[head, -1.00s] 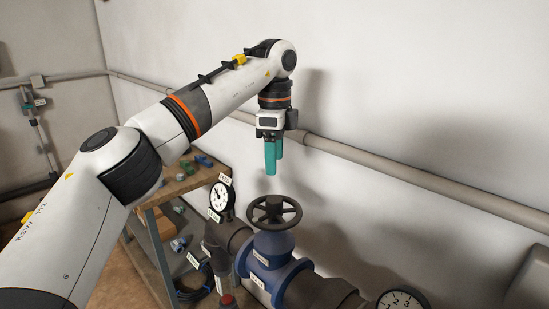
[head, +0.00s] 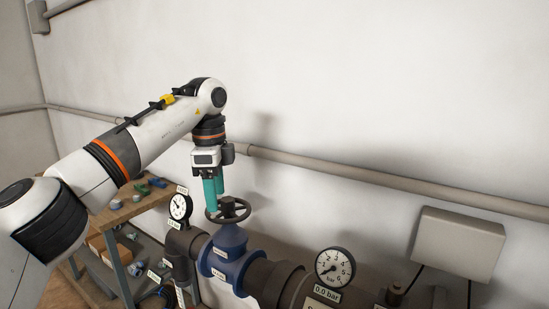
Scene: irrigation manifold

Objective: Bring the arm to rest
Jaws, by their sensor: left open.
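My left gripper (head: 214,201) hangs down with two teal fingers at the blue valve. It is open, and I see nothing between its fingers. Its fingertips overlap the left part of the dark handwheel (head: 240,213) in the picture; I cannot tell if they touch it. The handwheel sits on top of the blue valve body (head: 229,262) in a dark pipe line. My left arm reaches in from the left, bent at the elbow. My right gripper is not in view.
A gauge (head: 180,207) stands left of the valve, and another gauge (head: 335,267) reading near zero stands right. A wall pipe (head: 370,182) runs behind. A grey box (head: 459,243) is at right. A wooden bench (head: 125,213) with small parts stands left.

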